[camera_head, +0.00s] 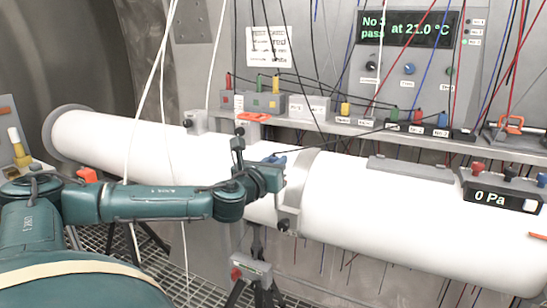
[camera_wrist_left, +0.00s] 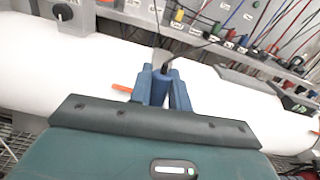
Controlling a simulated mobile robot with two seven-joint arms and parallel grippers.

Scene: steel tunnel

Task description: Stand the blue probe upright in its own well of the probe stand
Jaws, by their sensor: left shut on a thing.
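My left gripper (camera_head: 278,163) is shut on the blue probe (camera_wrist_left: 162,85), in front of the white pipe. In the left wrist view the probe sits between the two blue-grey fingers (camera_wrist_left: 162,92), with a dark cable at its top. In the head view only a little blue shows at the fingertips. What appears to be the probe stand (camera_head: 257,103) is a grey block with coloured patches on the shelf, above and behind the gripper. Red, yellow and green probes stand upright in it. The probe is apart from the stand. My right gripper is not in view.
The large white pipe (camera_head: 370,215) crosses below the shelf (camera_head: 345,132). Several coloured, labelled fittings (camera_head: 393,122) line the shelf to the right. Thin cables hang in front of the wall. An orange clip (camera_head: 254,117) lies at the shelf edge. A pressure readout (camera_head: 500,198) sits at right.

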